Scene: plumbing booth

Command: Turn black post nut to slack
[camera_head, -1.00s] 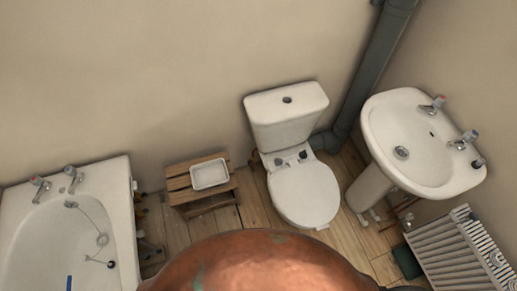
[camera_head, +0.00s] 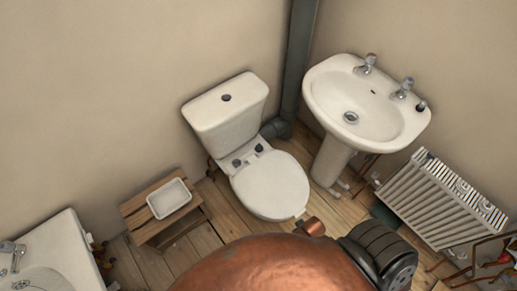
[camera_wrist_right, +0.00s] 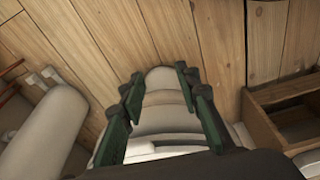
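The white toilet (camera_head: 270,186) stands mid-room with its lid down. Two small dark fittings show at the lid's hinge, a left one (camera_head: 237,163) and a right one (camera_head: 259,148); I cannot tell whether either is the black post nut. A small black piece (camera_head: 421,106) also sits on the basin's right rim. My right gripper (camera_wrist_right: 160,76) shows its green fingers spread apart with nothing held, in the right wrist view. A pale rounded form, apparently the toilet, lies beyond and between the fingers. My left gripper is in neither current view.
The white basin (camera_head: 381,101) on a pedestal stands right of the toilet, with a grey pipe (camera_head: 297,65) behind. A radiator (camera_head: 437,203) is at right. A wooden stool (camera_head: 147,228) holds a white dish (camera_head: 169,198) at left, near the bath (camera_head: 57,250). Plank floor lies between.

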